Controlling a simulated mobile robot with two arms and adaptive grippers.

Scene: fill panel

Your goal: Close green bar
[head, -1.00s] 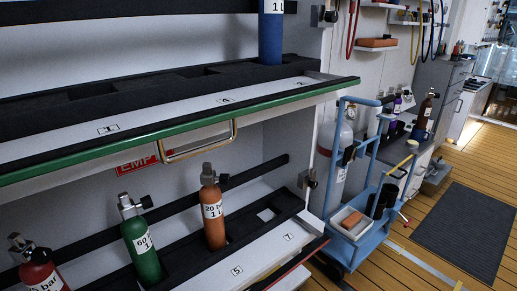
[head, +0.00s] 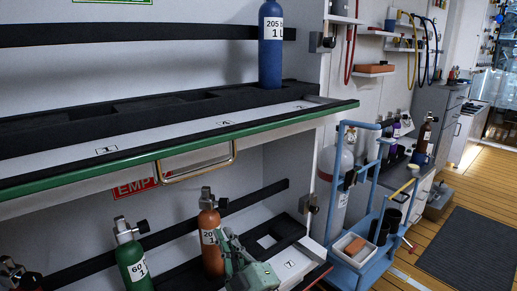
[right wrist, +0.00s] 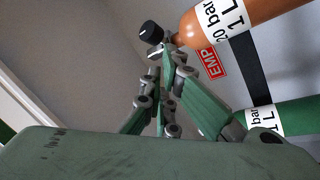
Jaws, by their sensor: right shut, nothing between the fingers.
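The green bar (head: 120,171) runs along the front edge of the upper shelf, slanting up to the right. A gold loop handle (head: 198,170) hangs from it. My right gripper (head: 232,240) is at the lower middle of the head view, below the bar and handle and apart from them. It is shut and empty, in front of the right side of the orange bottle (head: 210,232). In the right wrist view my fingers (right wrist: 166,48) meet near the orange bottle's neck (right wrist: 188,35); whether they touch is unclear. My left gripper is not in view.
A green bottle (head: 132,258) and a partly cut-off red bottle (head: 25,280) stand on the lower shelf. A blue bottle (head: 270,45) stands on the upper shelf. A blue trolley (head: 362,190) is at the right. The wooden floor beyond holds a dark mat (head: 465,245).

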